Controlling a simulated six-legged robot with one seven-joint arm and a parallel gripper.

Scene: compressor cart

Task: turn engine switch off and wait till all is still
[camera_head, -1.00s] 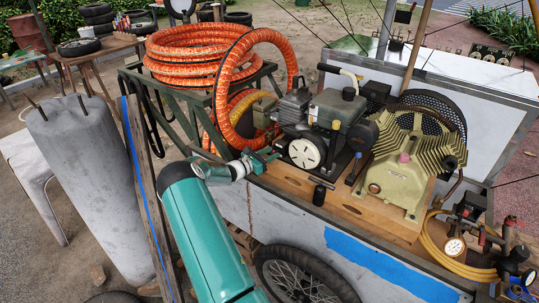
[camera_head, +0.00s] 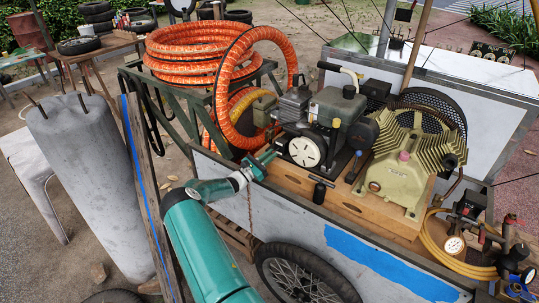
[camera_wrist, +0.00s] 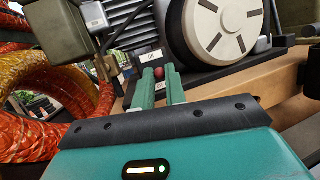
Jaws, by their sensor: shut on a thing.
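The engine (camera_head: 335,118) sits on the cart's wooden deck, with a white round recoil cover (camera_head: 304,152) at its front. It also shows in the wrist view (camera_wrist: 222,28). My gripper (camera_head: 268,157) reaches to the engine's lower left side. In the wrist view my gripper's green fingers (camera_wrist: 160,76) are closed in around the engine switch. A red round knob (camera_wrist: 170,68) shows at the fingertips, partly hidden by them. A small white label (camera_wrist: 151,56) sits just above; I cannot surely read it. The switch's lever is mostly hidden between the fingers.
The yellowish compressor (camera_head: 405,170) stands right of the engine. Orange hose coils (camera_head: 190,62) rest on a green rack behind my gripper and also crowd the wrist view's left side. A black cylinder (camera_head: 319,193) stands on the deck.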

